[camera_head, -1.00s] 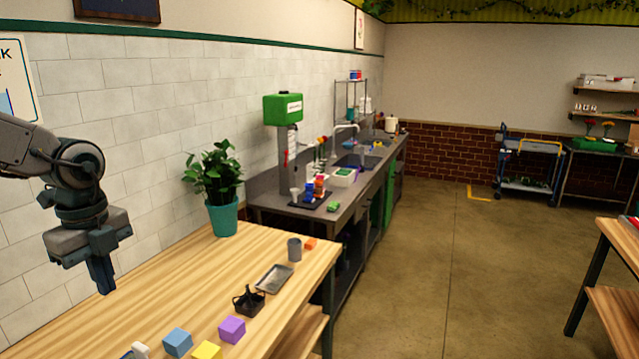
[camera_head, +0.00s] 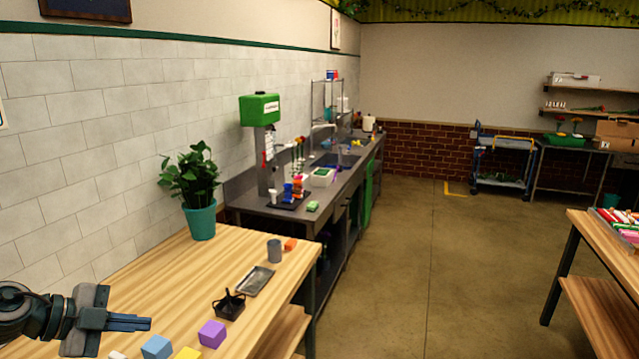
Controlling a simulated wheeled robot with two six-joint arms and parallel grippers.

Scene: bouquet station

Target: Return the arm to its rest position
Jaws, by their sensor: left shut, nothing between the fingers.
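My left gripper (camera_head: 130,323) is low at the left edge of the head view, above the near left part of the wooden table (camera_head: 160,262). It lies sideways with its fingers pointing right. The fingers are together and hold nothing. My left arm comes in from the left edge, and only its wrist part shows. My right gripper is out of view.
Blue (camera_head: 157,347), purple (camera_head: 212,333) and yellow (camera_head: 187,353) blocks lie close to the gripper. A black basket (camera_head: 229,305), metal tray (camera_head: 254,281), grey cup (camera_head: 274,250) and potted plant (camera_head: 201,221) stand farther back. The floor (camera_head: 420,270) at right is clear.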

